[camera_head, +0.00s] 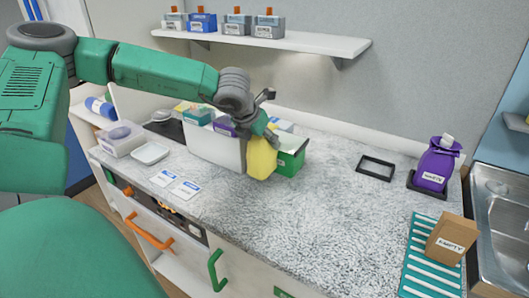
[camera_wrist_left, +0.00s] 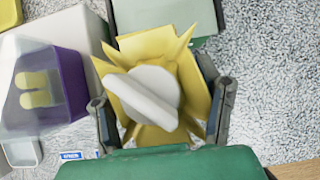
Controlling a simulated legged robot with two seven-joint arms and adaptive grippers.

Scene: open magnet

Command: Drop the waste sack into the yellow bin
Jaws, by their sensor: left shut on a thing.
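My left gripper (camera_head: 268,118) is shut on a yellow sack-like thing (camera_head: 262,158) and holds it upright at the right end of the white box on the counter. In the left wrist view, the gripper (camera_wrist_left: 162,115) has its fingers on either side of the yellow sack (camera_wrist_left: 150,48), which has pointed yellow flaps and a white top. I cannot tell whether its underside touches the counter. My right gripper is not in view.
A white box (camera_head: 212,150) with packages stands left of the sack, and a green box (camera_head: 291,160) stands right. A black frame (camera_head: 376,168), a purple container (camera_head: 434,165), a brown box (camera_head: 451,238) and a teal rack (camera_head: 418,262) lie right. The middle counter is clear.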

